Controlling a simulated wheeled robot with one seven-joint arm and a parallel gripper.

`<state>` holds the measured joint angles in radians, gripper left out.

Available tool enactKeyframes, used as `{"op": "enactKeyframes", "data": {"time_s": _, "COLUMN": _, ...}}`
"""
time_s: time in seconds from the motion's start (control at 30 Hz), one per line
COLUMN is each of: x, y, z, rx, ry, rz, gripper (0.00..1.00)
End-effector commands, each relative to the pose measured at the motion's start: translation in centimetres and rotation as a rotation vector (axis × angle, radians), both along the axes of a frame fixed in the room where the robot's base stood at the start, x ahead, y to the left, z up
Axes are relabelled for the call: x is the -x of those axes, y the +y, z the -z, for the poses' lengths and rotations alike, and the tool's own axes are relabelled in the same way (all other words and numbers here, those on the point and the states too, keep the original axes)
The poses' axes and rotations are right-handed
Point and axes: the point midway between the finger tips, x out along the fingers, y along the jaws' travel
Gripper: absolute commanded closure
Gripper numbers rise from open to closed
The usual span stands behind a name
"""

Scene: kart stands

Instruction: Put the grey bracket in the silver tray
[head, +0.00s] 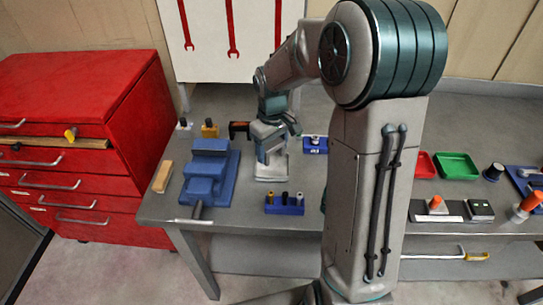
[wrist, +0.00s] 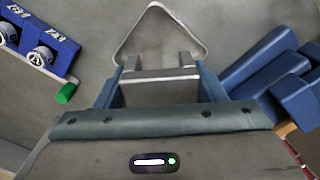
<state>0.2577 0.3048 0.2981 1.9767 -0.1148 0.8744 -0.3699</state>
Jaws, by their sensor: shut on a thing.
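My gripper (head: 262,142) is low over the middle of the bench. It is shut on the grey bracket (wrist: 158,88), which sits between the two blue fingers in the wrist view. The silver tray (head: 272,178) lies directly below my gripper, and my gripper covers part of it. In the wrist view one corner of the silver tray's rim (wrist: 180,22) shows beyond the fingers. The bracket is over the tray area; I cannot tell whether it touches the tray.
A blue vise (head: 206,178) stands left of the tray. A blue holder with several pegs (head: 285,209) stands in front, and another blue block (head: 315,149) is to the right. A green piece (wrist: 66,93) lies beside a blue block in the wrist view. Red drawers (head: 80,100) stand far left.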

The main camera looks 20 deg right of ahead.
Motion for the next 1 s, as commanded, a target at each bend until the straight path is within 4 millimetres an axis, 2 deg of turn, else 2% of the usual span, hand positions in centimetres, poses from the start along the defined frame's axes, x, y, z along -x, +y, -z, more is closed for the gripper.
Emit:
{"op": "enactKeyframes", "data": {"time_s": 0.13, "x": -0.3, "y": 0.0, "z": 0.9, "rx": 0.000, "ry": 0.003, "rz": -0.001, "gripper": 0.73}}
{"op": "enactKeyframes", "data": {"time_s": 0.37, "x": -0.2, "y": 0.0, "z": 3.9, "rx": 0.001, "ry": 0.002, "rz": -0.001, "gripper": 0.73}}
{"op": "enactKeyframes", "data": {"time_s": 0.8, "x": -0.3, "y": 0.0, "z": 4.6, "rx": 0.001, "ry": 0.000, "rz": -0.001, "gripper": 0.73}}
{"op": "enactKeyframes", "data": {"time_s": 0.83, "x": -0.2, "y": 0.0, "z": 4.5, "rx": 0.000, "ry": 0.001, "rz": 0.000, "gripper": 0.28}}
{"op": "enactKeyframes", "data": {"time_s": 1.0, "x": -0.2, "y": 0.0, "z": 4.5, "rx": 0.000, "ry": 0.001, "rz": 0.000, "gripper": 0.27}}
